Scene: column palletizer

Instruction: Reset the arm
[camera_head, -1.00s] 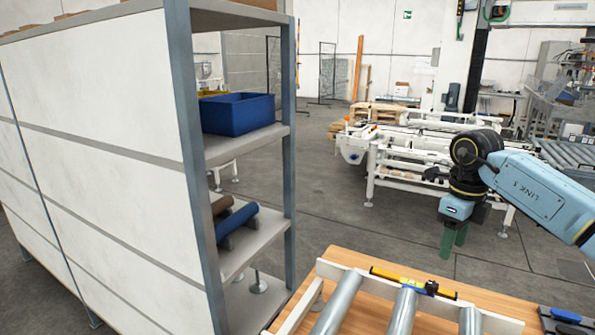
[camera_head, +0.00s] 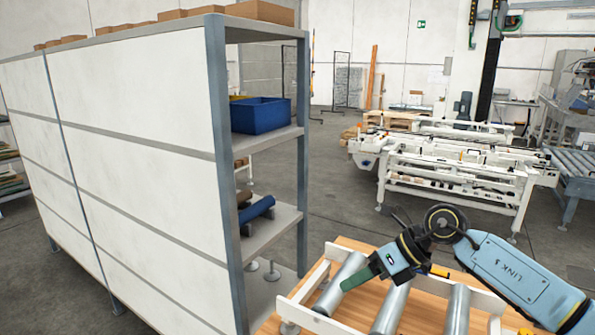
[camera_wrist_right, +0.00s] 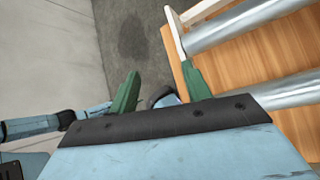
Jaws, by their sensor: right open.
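My right arm comes in from the right in the head view, with its blue link above the wooden roller table (camera_head: 345,318). My right gripper (camera_head: 358,277) has green fingers and points left, over the left part of the roller table. In the right wrist view its two green fingers (camera_wrist_right: 160,90) stand apart, with nothing held between them. The floor and the edge of the roller table show past the fingers. My left gripper is in neither view.
A tall shelf unit (camera_head: 216,120) stands at the left, close to the roller table. It bears a blue bin (camera_head: 262,116) and a blue roll (camera_head: 258,208). Metal rollers (camera_head: 390,308) lie across the table. A white conveyor machine (camera_head: 455,165) stands farther back, with open floor before it.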

